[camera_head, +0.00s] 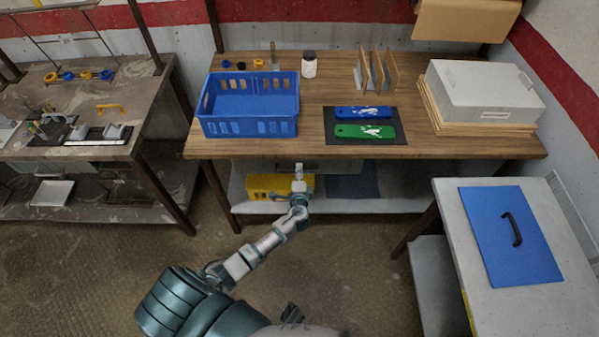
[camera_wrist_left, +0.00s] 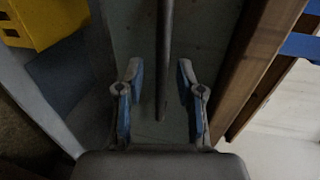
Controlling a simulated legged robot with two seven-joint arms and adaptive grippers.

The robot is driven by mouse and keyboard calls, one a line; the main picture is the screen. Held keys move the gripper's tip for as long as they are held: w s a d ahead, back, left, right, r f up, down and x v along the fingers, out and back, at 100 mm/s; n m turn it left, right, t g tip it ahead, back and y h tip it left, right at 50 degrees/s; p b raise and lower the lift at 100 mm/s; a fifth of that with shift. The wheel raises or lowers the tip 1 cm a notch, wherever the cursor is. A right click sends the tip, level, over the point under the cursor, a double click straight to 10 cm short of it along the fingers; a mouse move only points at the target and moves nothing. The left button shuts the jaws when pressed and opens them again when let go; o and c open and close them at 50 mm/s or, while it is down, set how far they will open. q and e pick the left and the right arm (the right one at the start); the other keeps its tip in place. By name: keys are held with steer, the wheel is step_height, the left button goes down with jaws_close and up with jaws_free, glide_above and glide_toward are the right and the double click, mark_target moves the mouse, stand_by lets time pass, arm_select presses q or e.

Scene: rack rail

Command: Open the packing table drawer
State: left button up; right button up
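The packing table (camera_head: 430,150) has a brown wooden top. A grey drawer front (camera_head: 338,167) sits just under its front edge and looks shut. My left gripper (camera_head: 299,168) is at the drawer front, below the table edge. In the left wrist view, the drawer front (camera_wrist_left: 212,30) fills the middle, and a dark bar handle (camera_wrist_left: 164,55) runs down between the two fingers of my left gripper (camera_wrist_left: 158,72). The fingers are open, one on each side of the bar, with gaps visible. In the head view the handle is hidden or too small to tell. My right gripper is not seen.
On the table stand a blue crate (camera_head: 248,127), a white-labelled jar (camera_head: 309,68), a dark mat with blue and green items, and a grey box (camera_head: 485,92). A yellow bin (camera_head: 265,187) is on the lower shelf. A side table (camera_head: 545,310) stands at the right. Floor in front is open.

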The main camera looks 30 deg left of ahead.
arm_select(q)
steer(key=shift+w+a+f, duration=0.1)
steer(key=shift+w+a, duration=0.3)
steer(key=shift+d, duration=0.15)
jaws_close()
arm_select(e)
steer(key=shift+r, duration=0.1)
arm_select(q)
steer(key=shift+s, duration=0.1)
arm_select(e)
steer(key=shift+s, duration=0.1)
